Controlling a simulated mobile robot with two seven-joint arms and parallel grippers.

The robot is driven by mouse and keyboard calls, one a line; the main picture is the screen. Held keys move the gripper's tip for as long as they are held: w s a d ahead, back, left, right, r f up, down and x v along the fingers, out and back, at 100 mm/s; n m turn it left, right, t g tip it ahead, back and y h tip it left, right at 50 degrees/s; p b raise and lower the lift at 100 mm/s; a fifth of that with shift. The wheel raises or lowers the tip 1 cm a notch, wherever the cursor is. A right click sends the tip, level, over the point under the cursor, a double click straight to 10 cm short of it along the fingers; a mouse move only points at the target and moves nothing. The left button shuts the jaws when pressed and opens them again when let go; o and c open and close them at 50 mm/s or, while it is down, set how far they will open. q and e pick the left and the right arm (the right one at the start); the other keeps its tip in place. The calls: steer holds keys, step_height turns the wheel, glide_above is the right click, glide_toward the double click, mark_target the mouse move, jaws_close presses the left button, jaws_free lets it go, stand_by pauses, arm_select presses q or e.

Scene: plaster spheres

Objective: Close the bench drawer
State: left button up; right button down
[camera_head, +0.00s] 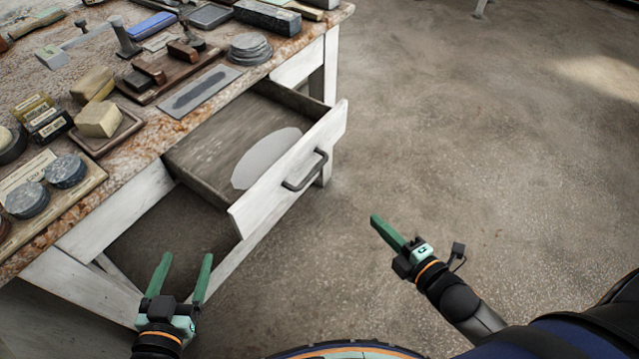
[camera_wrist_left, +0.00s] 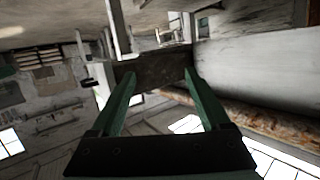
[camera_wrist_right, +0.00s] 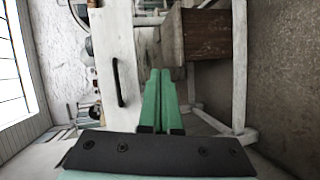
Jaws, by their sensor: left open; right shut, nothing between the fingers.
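The bench drawer (camera_head: 290,170) is pulled well out of the white bench in the head view, with a pale flat oval piece (camera_head: 265,158) lying inside. Its dark bar handle (camera_head: 306,171) is on the white front; the handle also shows in the right wrist view (camera_wrist_right: 118,82). My left gripper (camera_head: 182,272) is open and empty, in front of the bench to the left of the drawer. My right gripper (camera_head: 388,233) is shut and empty, to the right of the drawer front and apart from it. It also shows shut in the right wrist view (camera_wrist_right: 160,75).
The bench top (camera_head: 215,62) carries stone blocks, stacked discs (camera_head: 249,48), a grey slab (camera_head: 199,90) and tools. A dark open space (camera_head: 170,235) lies below and left of the drawer. The concrete floor (camera_head: 470,130) to the right is clear.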

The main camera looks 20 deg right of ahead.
mark_target(258, 140)
arm_select(q)
step_height(258, 140, up, 15)
steer(key=s+d+m+t+h+b, duration=0.1)
steer(key=m+t+h+b, duration=0.3)
steer(key=t+b, duration=0.3)
steer(key=shift+s+d+m+h+b, duration=0.3)
steer(key=shift+m+h+b, duration=0.1)
steer(key=shift+h, duration=0.5)
arm_select(e)
steer(key=w+a+r+n+y, duration=0.3)
steer(key=w+n+y, duration=0.1)
steer(key=n, duration=0.8)
steer(key=w+a+r+n+y, duration=0.3)
steer(key=w+n, duration=0.4)
steer(key=n, duration=0.5)
steer(key=shift+a+t+y, duration=0.4)
steer(key=shift+a+y, duration=0.05)
steer(key=shift+y, duration=0.45)
arm_select(q)
steer(key=shift+r, duration=0.1)
